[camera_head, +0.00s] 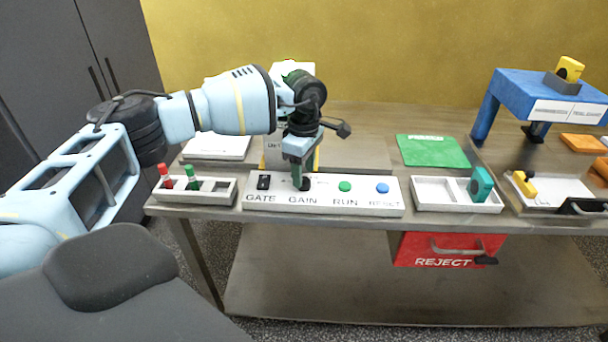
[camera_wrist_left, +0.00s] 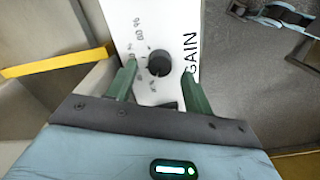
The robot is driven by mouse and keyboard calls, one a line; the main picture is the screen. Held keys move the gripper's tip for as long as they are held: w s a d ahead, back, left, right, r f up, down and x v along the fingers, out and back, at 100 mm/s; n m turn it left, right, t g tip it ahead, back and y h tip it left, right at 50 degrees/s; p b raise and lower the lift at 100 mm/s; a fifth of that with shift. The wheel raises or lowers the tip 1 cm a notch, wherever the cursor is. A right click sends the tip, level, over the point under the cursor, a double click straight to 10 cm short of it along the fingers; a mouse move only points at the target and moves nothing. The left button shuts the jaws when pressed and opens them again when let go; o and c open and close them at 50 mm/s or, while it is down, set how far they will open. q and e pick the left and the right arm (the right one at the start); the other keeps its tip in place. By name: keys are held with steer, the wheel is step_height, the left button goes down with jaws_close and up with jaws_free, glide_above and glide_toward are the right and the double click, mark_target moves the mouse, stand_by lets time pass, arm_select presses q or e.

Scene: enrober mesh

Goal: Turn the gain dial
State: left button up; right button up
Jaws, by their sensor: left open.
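The gain dial (camera_wrist_left: 159,63) is a black round knob on a white control panel (camera_head: 364,205), with scale marks around it and the label GAIN beside it. It also shows in the head view as a dark knob (camera_head: 307,184), partly hidden by my left gripper (camera_head: 299,187). My left gripper is open. In the wrist view its two green fingers (camera_wrist_left: 159,69) stand on either side of the dial, with visible gaps. I cannot tell how far above the panel the tips are. My right gripper is not in view.
The panel also bears a black GATE switch (camera_head: 263,182), a green RUN button (camera_head: 345,186) and a blue RESET button (camera_head: 382,188). A tray (camera_head: 222,197) with red and green items stands left. A white tray (camera_head: 433,191) with a teal piece stands right.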

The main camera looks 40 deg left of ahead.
arm_select(q)
steer(key=shift+f, duration=1)
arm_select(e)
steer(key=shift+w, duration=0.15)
arm_select(q)
steer(key=shift+c, duration=1)
steer(key=c, duration=0.8)
steer(key=shift+o, duration=0.2)
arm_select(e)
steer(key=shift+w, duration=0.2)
